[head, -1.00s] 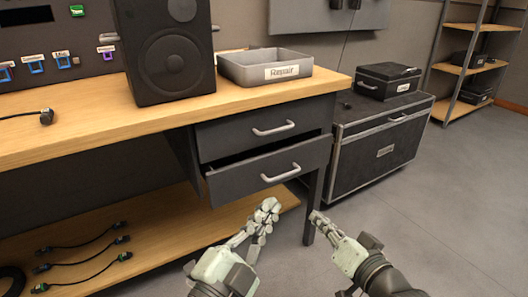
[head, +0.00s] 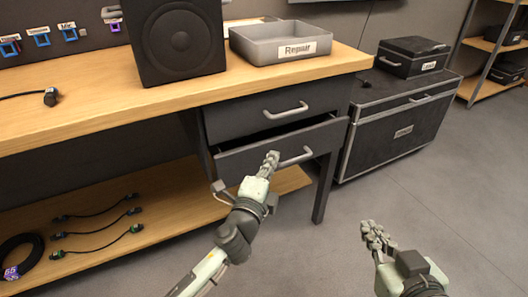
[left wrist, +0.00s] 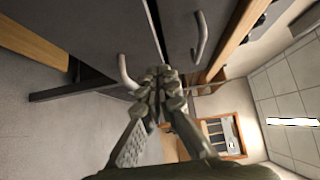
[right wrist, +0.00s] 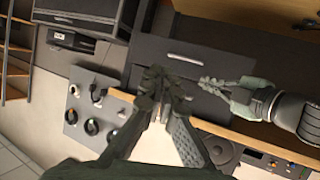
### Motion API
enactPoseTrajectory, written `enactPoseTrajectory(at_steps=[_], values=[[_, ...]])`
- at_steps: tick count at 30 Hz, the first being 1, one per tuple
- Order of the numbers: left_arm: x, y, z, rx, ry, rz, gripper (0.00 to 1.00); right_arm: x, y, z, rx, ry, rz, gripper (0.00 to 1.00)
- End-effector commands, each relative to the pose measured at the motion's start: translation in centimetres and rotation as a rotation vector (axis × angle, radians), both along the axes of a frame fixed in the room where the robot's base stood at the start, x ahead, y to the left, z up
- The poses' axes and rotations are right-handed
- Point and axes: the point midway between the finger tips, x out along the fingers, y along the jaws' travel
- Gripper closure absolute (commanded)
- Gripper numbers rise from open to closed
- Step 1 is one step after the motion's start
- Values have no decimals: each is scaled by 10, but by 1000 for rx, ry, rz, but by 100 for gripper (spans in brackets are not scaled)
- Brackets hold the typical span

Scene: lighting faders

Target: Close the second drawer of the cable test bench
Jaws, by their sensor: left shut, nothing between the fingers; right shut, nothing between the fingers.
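The cable test bench (head: 100,118) has two grey drawers under the right of its wooden top. The upper drawer (head: 245,117) is shut. The second drawer (head: 240,158) below it stands partly open, with a dark gap above its front. Its silver handle (head: 297,157) also shows in the left wrist view (left wrist: 126,72). My left gripper (head: 270,160) is shut and empty, in front of the second drawer's face, left of the handle; I cannot tell whether it touches. My right gripper (head: 372,228) is shut and empty, over the floor to the right, away from the bench.
A grey Repair tray (head: 255,45) and a black speaker (head: 174,45) stand on the bench top. A lower shelf (head: 170,215) holds several cables. A bench leg (head: 326,187) stands right of the drawers, beside a black case (head: 395,130). The floor in front is clear.

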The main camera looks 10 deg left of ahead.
Motion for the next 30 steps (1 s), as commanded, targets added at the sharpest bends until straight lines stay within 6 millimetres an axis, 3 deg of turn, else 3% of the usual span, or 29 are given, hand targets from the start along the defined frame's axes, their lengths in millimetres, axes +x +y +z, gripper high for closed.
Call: enactPoseTrajectory(at_steps=[6,20,30], values=[[22,19,-1,3,1,2,100,-1,-3,-4,-8,20,-6,100],[27,23,-1,1,2,2,100,-2,-3,-5,-9,26,-6,100],[47,38,-1,0,1,1,100,-5,-8,-12,-23,62,-16,100]])
